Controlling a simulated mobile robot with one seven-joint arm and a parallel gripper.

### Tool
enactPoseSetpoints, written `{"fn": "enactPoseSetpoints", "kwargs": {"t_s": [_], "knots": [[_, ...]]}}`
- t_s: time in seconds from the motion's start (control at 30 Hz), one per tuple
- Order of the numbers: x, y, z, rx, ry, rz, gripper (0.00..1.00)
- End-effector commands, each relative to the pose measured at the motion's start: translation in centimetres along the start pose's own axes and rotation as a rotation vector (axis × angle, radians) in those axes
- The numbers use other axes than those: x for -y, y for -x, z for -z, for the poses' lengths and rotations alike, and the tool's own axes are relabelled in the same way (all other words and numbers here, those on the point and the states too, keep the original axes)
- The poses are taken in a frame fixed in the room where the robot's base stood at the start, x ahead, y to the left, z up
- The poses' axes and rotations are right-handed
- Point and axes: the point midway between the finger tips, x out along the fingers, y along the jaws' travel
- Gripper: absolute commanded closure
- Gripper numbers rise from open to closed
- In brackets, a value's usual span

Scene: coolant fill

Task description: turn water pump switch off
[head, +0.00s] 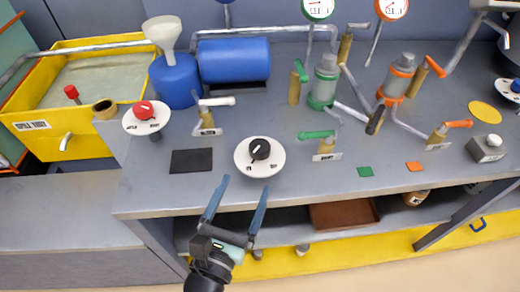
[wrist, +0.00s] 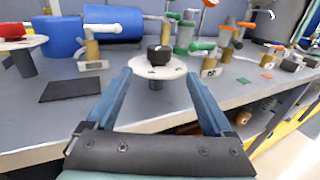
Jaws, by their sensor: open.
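A black rotary knob (head: 259,149) with a white pointer mark sits on a round white dial plate (head: 243,163) near the bench's front edge. The knob (wrist: 158,54) also shows in the wrist view, straight ahead between and beyond my fingertips. My gripper (head: 246,182) is open and empty, in front of this dial and apart from it. A red knob (head: 144,110) on a similar white plate stands to the left, and a blue knob (head: 515,86) at the right edge. I cannot read which dial is the water pump switch.
A white-handled valve (head: 207,118) and a flat black pad (head: 192,161) lie left of the black knob. A green-handled valve (head: 326,146) stands to its right. A blue tank (head: 234,60) and pipes are behind. The grey bench's front edge (head: 300,202) runs below.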

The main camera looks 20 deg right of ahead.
Motion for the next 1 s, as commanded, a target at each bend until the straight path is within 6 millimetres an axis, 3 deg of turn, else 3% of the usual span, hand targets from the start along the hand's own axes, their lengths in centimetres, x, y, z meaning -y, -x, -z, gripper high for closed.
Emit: {"fn": "enactPoseSetpoints", "kwargs": {"t_s": [0.3, 0.5, 0.93, 1.0], "knots": [[0.0, -6.8, -0.2, 0.003, -0.002, 0.003, 0.14], [-0.1, -9.7, -0.2, 0.003, 0.001, 0.0, 0.14], [0.0, -10.8, -0.2, 0.003, 0.002, -0.001, 0.14], [0.0, -10.8, -0.2, 0.003, 0.002, -0.001, 0.22]]}}
